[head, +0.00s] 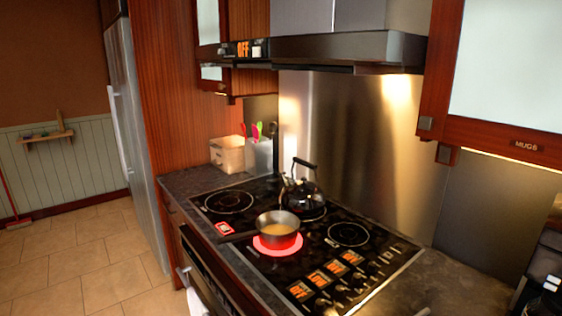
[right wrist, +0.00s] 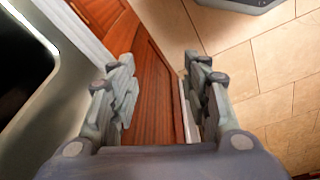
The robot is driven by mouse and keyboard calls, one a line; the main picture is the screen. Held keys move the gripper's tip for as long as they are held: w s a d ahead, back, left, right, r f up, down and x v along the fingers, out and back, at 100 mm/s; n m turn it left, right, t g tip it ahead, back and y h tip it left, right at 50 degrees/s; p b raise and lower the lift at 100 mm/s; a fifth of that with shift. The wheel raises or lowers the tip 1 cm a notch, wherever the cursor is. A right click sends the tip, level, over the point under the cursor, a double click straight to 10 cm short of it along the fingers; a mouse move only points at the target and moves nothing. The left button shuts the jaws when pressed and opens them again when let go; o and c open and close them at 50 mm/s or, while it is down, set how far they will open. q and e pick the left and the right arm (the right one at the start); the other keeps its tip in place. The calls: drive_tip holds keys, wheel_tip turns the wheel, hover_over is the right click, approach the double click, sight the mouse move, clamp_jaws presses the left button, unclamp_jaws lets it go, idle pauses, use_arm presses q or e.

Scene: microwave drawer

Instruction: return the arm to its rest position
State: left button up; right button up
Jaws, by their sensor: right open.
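My right gripper (right wrist: 158,75) shows in the right wrist view with its two grey fingers spread apart and nothing between them. It points down past a reddish wooden cabinet front (right wrist: 152,105) toward the tiled floor. No gripper can be made out in the head view, and my left gripper is in neither view.
A saucepan (head: 279,224) with pale contents sits on a red-glowing burner of the black cooktop (head: 348,234). A kettle (head: 303,194) stands behind it. A dark, metal-edged surface (right wrist: 28,65) lies left of the gripper. Tiled floor (right wrist: 265,60) is open at right.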

drive_tip(key=s+d+f+g+b, duration=0.1)
drive_tip(key=s+d+f+b, duration=0.2)
drive_tip(key=s+f, duration=1.3)
wheel_tip(320, 180, down, 3)
drive_tip(key=shift+r+b, duration=0.1)
drive_tip(key=shift+b, duration=0.35)
